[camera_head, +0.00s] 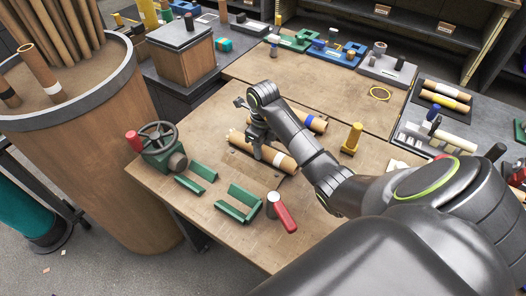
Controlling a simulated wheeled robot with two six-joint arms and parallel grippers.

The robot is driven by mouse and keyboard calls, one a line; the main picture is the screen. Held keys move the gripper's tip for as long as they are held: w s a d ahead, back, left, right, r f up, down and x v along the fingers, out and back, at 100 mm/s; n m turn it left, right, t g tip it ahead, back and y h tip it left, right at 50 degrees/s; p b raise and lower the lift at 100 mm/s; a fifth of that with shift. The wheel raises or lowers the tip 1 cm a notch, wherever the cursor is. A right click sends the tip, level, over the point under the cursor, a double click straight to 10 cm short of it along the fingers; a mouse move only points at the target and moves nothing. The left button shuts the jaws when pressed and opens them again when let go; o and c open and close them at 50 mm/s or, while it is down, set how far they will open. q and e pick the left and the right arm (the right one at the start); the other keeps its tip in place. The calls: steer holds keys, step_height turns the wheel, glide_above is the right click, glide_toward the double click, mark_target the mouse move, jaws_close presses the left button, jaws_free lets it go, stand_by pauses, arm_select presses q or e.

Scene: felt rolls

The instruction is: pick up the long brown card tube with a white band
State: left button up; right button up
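A brown card tube (285,163) with a pale band lies on the wooden table, directly under my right gripper. My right gripper (257,151) reaches down at the tube's middle, with its fingers at the tube. The fingertips are small and partly hidden, so I cannot tell if they are closed on it. Another brown tube with a white band (40,70) leans in the large round bin at the left. A tube with a blue band (315,123) lies behind my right wrist, partly hidden by it. My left gripper is not in view.
A hand-wheel vise (163,150), green angle pieces (238,203) and a red-handled tool (283,213) lie near the front. A yellow peg (352,138) stands right of my forearm. A dark tray of tubes (445,96) is at right. The table's back middle (300,80) is clear.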

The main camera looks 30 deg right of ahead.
mark_target(263, 147)
steer(key=shift+c, duration=1.2)
steer(key=shift+r, duration=0.5)
step_height(263, 147, up, 2)
steer(key=shift+r, duration=0.2)
step_height(263, 147, up, 7)
steer(key=p, duration=0.7)
steer(key=shift+f, duration=0.15)
